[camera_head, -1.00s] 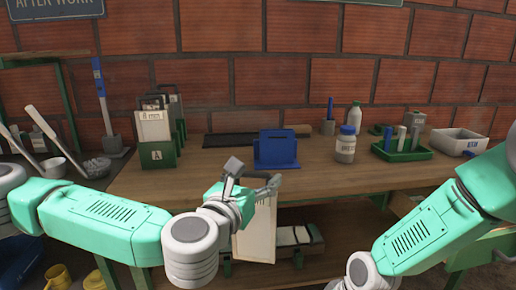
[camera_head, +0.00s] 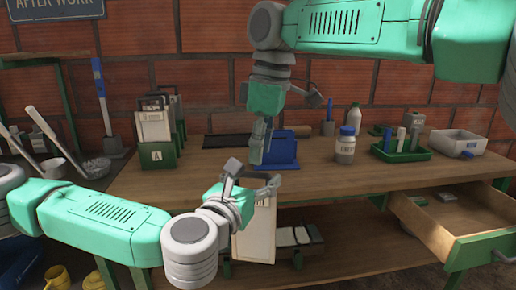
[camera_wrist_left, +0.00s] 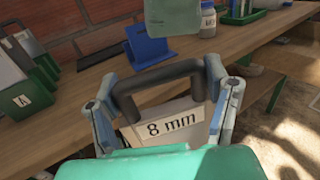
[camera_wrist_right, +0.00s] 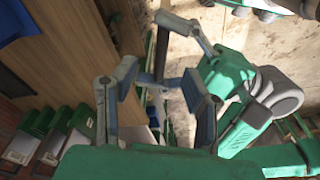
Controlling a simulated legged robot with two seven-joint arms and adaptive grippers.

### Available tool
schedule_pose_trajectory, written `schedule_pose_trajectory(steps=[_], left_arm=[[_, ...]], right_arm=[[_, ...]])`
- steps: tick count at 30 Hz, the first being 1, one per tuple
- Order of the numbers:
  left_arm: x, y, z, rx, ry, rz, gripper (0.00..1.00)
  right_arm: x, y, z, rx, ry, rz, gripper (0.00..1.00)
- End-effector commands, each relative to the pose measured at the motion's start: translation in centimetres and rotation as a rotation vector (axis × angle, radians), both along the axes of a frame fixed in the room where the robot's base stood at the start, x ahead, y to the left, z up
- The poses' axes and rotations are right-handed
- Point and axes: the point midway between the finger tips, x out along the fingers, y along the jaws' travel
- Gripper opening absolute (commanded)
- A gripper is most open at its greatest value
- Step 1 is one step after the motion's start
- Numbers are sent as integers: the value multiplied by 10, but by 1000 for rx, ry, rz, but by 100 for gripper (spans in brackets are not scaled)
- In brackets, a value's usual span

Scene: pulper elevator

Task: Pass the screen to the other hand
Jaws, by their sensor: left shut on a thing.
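The screen (camera_head: 256,232) is a pale flat plate hanging upright below my left gripper (camera_head: 252,186), in front of the bench edge. In the left wrist view its label (camera_wrist_left: 175,125) reads "8 mm", and its dark handle (camera_wrist_left: 160,78) lies between the fingers of my left gripper, which is shut on it. My right gripper (camera_head: 258,150) points down just above and behind the left one, apart from the screen. In the right wrist view its fingers (camera_wrist_right: 158,78) are parted and look empty, with my left gripper (camera_wrist_right: 215,65) close by.
A blue stand (camera_head: 285,148) is on the bench (camera_head: 330,182) behind my right gripper. Green racks with screens (camera_head: 157,152) stand left; a jar (camera_head: 345,146), a green tray (camera_head: 402,156) and a white bin (camera_head: 470,142) stand right. An open drawer (camera_head: 455,222) juts out at lower right.

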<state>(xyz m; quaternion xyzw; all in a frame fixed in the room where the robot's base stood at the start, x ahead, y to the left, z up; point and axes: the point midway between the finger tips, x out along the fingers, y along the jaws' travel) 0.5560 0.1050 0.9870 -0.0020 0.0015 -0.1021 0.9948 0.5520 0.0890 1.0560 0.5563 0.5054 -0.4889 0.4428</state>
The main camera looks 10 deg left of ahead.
Motion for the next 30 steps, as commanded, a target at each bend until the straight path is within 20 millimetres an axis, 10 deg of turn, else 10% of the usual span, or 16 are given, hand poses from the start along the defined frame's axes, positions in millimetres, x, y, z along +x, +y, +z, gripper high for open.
schedule_pose_trajectory(steps=[30], left_arm=[[0,-1,2,0,-3,0,26]], right_arm=[[-5,18,-118,-10,-1,19,40]])
